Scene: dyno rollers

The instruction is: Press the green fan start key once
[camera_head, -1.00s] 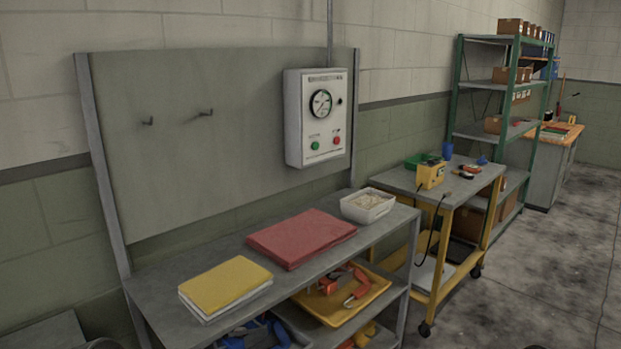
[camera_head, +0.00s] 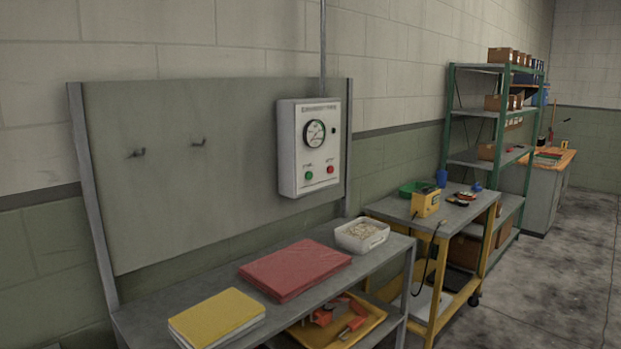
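The green key (camera_head: 309,176) is a small round button at the lower left of the front of a white control box (camera_head: 287,150). A red key (camera_head: 330,170) sits to its right, and a round dial gauge (camera_head: 314,133) is above them. The lettering by the keys is too small to read. The box is mounted on a grey back panel (camera_head: 200,230) above a workbench. Neither of my grippers shows in the head view.
The grey bench (camera_head: 160,305) bears a yellow book (camera_head: 216,316), a red folder (camera_head: 294,268) and a white tub (camera_head: 362,235). A yellow tray (camera_head: 372,322) is on the shelf below. A yellow cart (camera_head: 436,308) and green shelving (camera_head: 447,130) stand to the right. Open floor (camera_head: 540,290) lies at the right.

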